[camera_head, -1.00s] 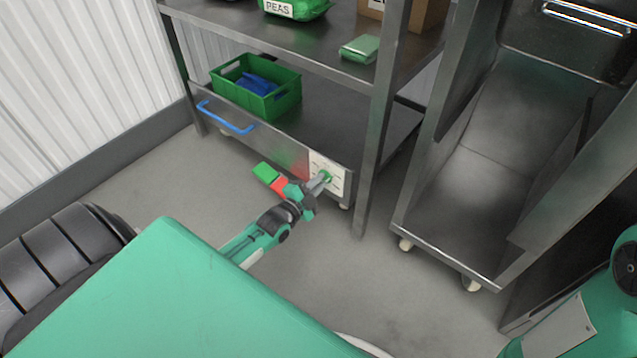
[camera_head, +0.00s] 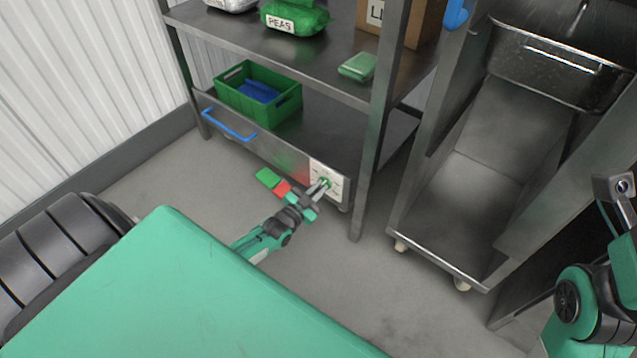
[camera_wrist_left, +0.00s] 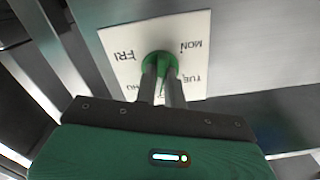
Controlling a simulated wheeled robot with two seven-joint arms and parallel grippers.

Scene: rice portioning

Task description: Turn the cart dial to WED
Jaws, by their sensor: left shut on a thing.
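The dial is a green knob (camera_wrist_left: 160,62) on a white plate (camera_wrist_left: 196,26) on the front of the lower cart (camera_head: 262,147). My left gripper (camera_head: 323,185) is shut on the knob. In the left wrist view, its two grey fingers (camera_wrist_left: 162,78) grip the knob from either side. FRI, MON and TUE show on the plate, with part of another label beside the left finger. The fingers hide the plate below the knob, so WED is not visible. A narrow green strip shows between the fingers; I cannot tell which day the dial marks.
A green crate (camera_head: 291,104) with a blue thing in it sits on the cart, which has a blue handle (camera_head: 228,124). A shelf post (camera_head: 371,165) stands just right of the dial plate. The grey floor (camera_head: 300,270) in front is clear.

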